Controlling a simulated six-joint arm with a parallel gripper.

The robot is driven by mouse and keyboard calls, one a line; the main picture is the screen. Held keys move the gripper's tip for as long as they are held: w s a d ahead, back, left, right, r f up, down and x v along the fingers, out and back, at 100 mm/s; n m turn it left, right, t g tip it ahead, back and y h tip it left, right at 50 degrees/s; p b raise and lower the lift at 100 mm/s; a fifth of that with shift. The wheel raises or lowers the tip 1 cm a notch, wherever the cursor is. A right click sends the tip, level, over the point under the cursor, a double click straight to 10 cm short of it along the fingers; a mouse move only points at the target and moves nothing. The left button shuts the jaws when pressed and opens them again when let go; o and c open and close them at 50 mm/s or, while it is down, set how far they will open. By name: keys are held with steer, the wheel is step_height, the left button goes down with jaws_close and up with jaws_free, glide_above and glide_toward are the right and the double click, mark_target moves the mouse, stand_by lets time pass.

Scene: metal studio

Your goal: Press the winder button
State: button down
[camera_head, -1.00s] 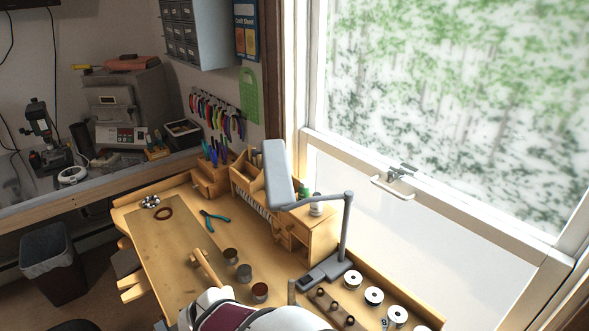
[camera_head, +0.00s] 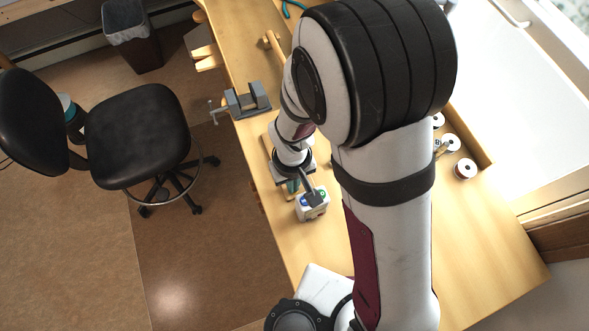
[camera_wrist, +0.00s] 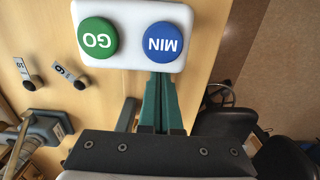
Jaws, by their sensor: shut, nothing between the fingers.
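The winder control is a white box with two round buttons, on the wooden bench. In the wrist view the box (camera_wrist: 132,62) has a green button (camera_wrist: 97,41) at left, marked GO. A blue button (camera_wrist: 168,42) is at right; its letters look like MIN or an inverted WIN. In the head view the small box (camera_head: 313,213) is by the bench's front edge, partly hidden. My gripper (camera_wrist: 161,76) is shut and empty, its teal fingers ending at the box's lower edge, under the blue button. I cannot tell whether they touch it.
A grey vise (camera_head: 248,101) is on the bench's front edge. Two dark knobbed pieces (camera_wrist: 25,75) with tags lie left of the box. White spools (camera_head: 465,169) stand at the back. A black chair (camera_head: 137,135) and a bin (camera_head: 131,35) are on the floor.

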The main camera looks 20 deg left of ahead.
steer(key=shift+f, duration=0.8)
steer(key=shift+a+r, duration=0.1)
steer(key=shift+w+r, duration=0.1)
steer(key=shift+r, duration=0.2)
step_height(320, 180, up, 8)
steer(key=shift+r, duration=0.1)
